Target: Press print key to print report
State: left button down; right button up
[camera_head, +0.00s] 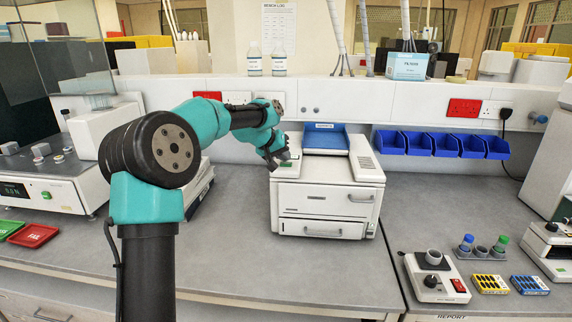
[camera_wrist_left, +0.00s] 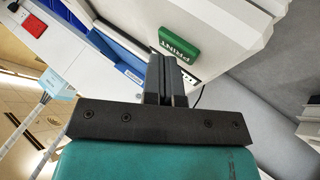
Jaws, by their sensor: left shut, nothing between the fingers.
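The white printer (camera_head: 325,200) stands on the grey bench in the middle of the head view. The green print key (camera_wrist_left: 180,42), lettered PRINT, is on its top panel in the left wrist view. In the head view my left gripper largely hides this key at the printer's top left corner. My left gripper (camera_head: 277,163) is shut and empty, with its fingers pointing down at that corner. In the left wrist view its closed fingertips (camera_wrist_left: 166,60) are close to the key; I cannot tell if they touch it. My right gripper is not in view.
A blue paper tray (camera_head: 325,141) rises behind the printer. Blue bins (camera_head: 446,145) hang on the wall to the right. A small white device (camera_head: 435,278) and racks stand at front right. Red (camera_head: 34,235) and green trays lie at left. Bench in front of the printer is clear.

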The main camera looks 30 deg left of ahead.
aim_at(284, 163)
pick_arm(q)
jog(key=shift+f, duration=0.2)
dwell(0.5)
jog(key=shift+r, duration=3.35)
